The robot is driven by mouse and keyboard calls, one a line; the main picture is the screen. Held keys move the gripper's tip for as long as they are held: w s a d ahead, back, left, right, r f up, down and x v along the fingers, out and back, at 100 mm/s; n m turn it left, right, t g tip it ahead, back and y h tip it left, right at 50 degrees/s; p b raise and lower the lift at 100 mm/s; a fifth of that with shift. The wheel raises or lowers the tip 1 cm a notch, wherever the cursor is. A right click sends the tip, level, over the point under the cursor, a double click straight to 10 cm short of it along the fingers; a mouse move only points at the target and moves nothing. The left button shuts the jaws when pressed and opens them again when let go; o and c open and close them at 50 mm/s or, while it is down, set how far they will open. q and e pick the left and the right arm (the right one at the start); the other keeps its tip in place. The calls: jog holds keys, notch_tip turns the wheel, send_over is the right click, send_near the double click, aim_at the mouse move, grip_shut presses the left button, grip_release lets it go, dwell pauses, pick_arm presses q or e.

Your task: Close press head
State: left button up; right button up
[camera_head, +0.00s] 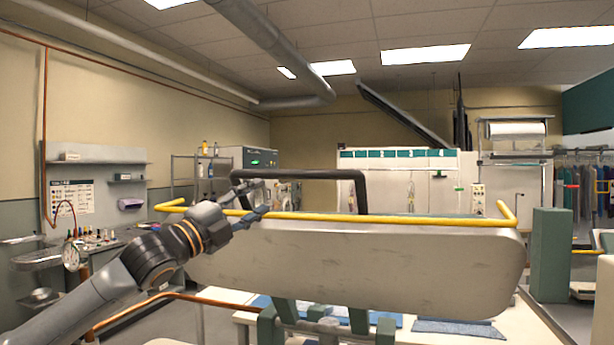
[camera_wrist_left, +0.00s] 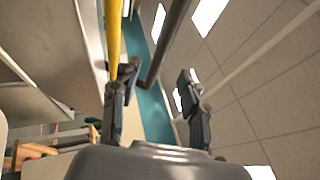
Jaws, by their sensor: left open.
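The press head (camera_head: 360,262) is a large pale, scuffed panel across the middle of the head view, raised above the press table. A yellow rail (camera_head: 390,218) runs along its top edge, and a dark bent handle (camera_head: 310,174) rises above it. My left gripper (camera_head: 251,200) is open by the handle's left end. In the left wrist view, the dark handle (camera_wrist_left: 167,42) appears between the spread fingers of the gripper (camera_wrist_left: 157,82), with the yellow rail (camera_wrist_left: 113,35) beside the left finger. Contact cannot be told. My right gripper is out of view.
Below the head is a pale table (camera_head: 540,325) with blue cloth (camera_head: 455,327). A green post (camera_head: 550,255) stands at the right.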

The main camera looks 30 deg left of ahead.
aim_at(289, 175)
pick_arm(q)
jog(key=w+r+p, duration=0.1)
jog(key=w+p, duration=0.1)
jog(key=w+d+r+p, duration=0.1)
jog(key=w+r, duration=0.1)
jog(key=shift+w+r+p, duration=0.15)
jog(key=shift+w+p, duration=0.1)
jog(key=shift+p, duration=0.1)
jog(key=p+x, duration=0.1)
jog(key=x, duration=0.2)
jog(key=p+x, duration=0.1)
jog(key=x, duration=0.1)
jog(key=shift+w+p, duration=0.3)
jog(key=shift+w, duration=0.15)
jog(key=shift+w+d, duration=0.1)
jog(key=shift+w, duration=0.5)
jog(key=shift+d, duration=0.1)
jog(key=shift+c, duration=0.9)
jog(key=shift+s, duration=0.1)
jog(key=c, duration=0.7)
grip_shut()
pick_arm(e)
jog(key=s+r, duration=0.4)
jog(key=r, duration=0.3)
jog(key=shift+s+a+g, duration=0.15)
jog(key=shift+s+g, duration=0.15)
